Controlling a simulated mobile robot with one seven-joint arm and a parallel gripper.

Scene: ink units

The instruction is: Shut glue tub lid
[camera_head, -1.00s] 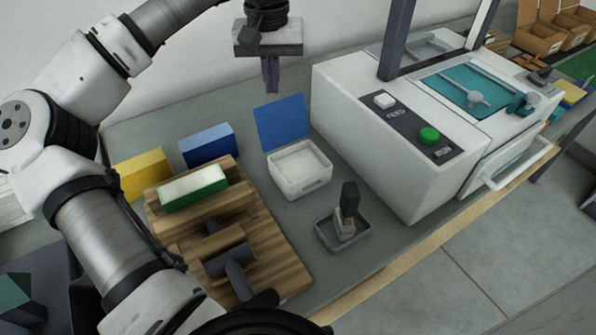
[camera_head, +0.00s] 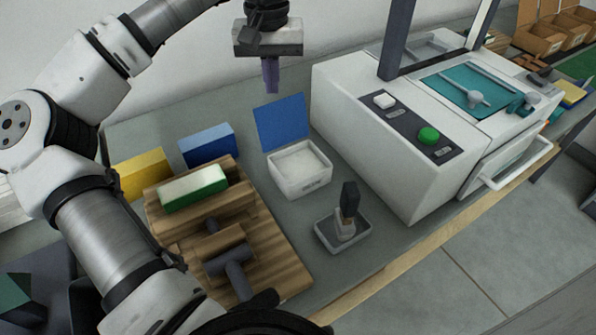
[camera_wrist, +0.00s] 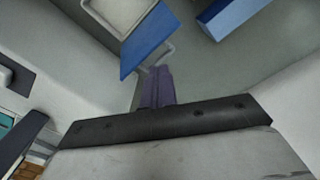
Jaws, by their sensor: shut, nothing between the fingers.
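The glue tub (camera_head: 301,171) is a small white box on the grey bench, with pale contents. Its blue lid (camera_head: 282,122) stands open, raised at the tub's back edge. In the wrist view the blue lid (camera_wrist: 150,38) is ahead of the fingers, with part of the white tub (camera_wrist: 118,12) beyond it. My gripper (camera_head: 271,90) points down, shut and empty, above and behind the lid. Its purple-grey fingers (camera_wrist: 157,72) look close to the lid's edge in the wrist view; I cannot tell whether they touch.
A white machine (camera_head: 390,150) with a green button stands close on the right. A grey tray (camera_head: 343,238) with a brush is in front of the tub. A wooden block jig (camera_head: 270,255) and a blue block (camera_head: 208,146) are on the left. Bare bench lies behind the lid.

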